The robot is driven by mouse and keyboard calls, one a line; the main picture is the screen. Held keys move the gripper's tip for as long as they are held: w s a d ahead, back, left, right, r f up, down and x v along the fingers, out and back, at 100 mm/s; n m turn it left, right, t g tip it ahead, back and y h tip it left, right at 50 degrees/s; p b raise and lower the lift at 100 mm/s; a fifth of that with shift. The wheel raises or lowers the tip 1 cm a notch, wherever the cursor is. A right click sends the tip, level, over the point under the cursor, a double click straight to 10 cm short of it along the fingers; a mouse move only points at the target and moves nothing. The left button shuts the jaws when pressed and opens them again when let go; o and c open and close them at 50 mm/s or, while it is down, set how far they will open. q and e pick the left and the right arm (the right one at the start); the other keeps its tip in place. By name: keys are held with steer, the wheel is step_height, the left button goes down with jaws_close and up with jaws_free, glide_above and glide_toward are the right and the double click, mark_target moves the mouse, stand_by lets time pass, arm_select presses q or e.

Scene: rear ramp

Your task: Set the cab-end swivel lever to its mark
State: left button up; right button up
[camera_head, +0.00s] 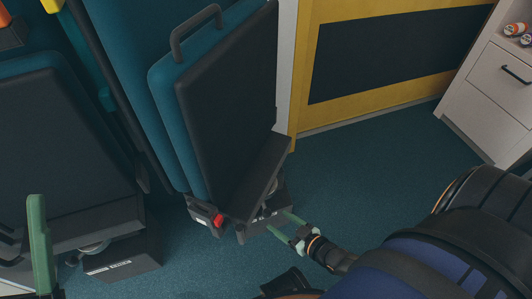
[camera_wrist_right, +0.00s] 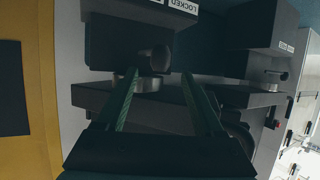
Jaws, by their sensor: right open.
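A folding seat with a teal and black back (camera_head: 225,110) stands in the middle of the head view. Its dark base box (camera_head: 265,222) carries a white label. In the right wrist view a LOCKED label (camera_wrist_right: 180,6) is on a dark box at the top. A dark rounded knob (camera_wrist_right: 155,58) shows below it, perhaps the swivel lever's end. My right gripper (camera_head: 281,224) is open at the seat base. Its green fingers (camera_wrist_right: 163,95) point toward the knob, with nothing clearly held. My left gripper (camera_head: 40,240) shows one green finger at the lower left.
A second seat (camera_head: 65,140) stands at the left, with its own labelled base box (camera_head: 122,262). A red part (camera_head: 217,220) sits on the middle seat's underside. A yellow panel (camera_head: 310,60) and white drawers (camera_head: 490,95) stand behind. The blue floor (camera_head: 350,170) at right is clear.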

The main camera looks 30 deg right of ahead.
mark_target(270, 216)
steer(key=b+x, duration=0.2)
steer(key=x, duration=0.4)
steer(key=shift+f+b, duration=0.15)
steer(key=shift+b, duration=0.15)
steer(key=shift+w+a+f, duration=0.1)
steer(key=shift+w, duration=0.45)
arm_select(q)
steer(key=f, duration=0.4)
steer(key=shift+w+d+f, duration=0.1)
steer(key=shift+d, duration=0.15)
arm_select(e)
steer(key=shift+a, duration=0.1)
jaws_close()
steer(key=shift+a, duration=0.15)
